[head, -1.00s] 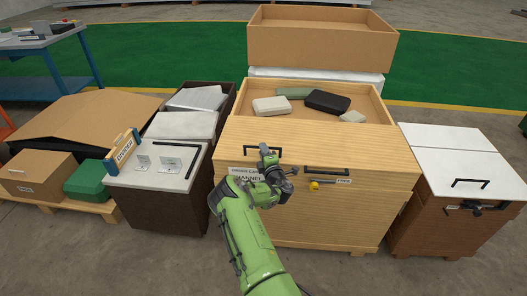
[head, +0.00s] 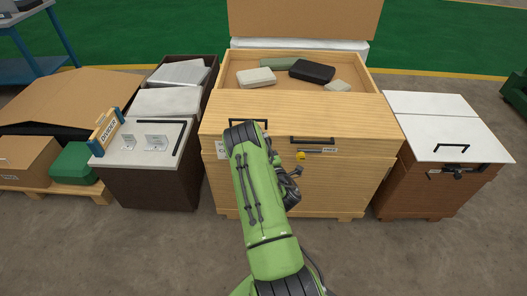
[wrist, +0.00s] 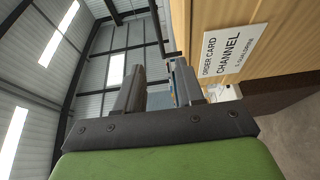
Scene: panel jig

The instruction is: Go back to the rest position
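My green arm rises in front of the wooden chest (head: 345,185) in the head view. My gripper (wrist: 158,72) shows in the wrist view with its two dark fingers apart and nothing between them. In the head view the gripper is mostly hidden behind my arm, close to the chest's front. In the wrist view the chest's front panel is to the right of the fingers, with a white label (wrist: 234,50) reading "ORDER CARD CHANNEL". I see no contact with the panel.
The chest's open top holds several items, including a black case (head: 312,70). A dark cabinet (head: 150,185) with a "DIVIDER" block (head: 104,133) stands left. A brown cabinet with a white lid (head: 440,130) stands right. The floor in front is clear.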

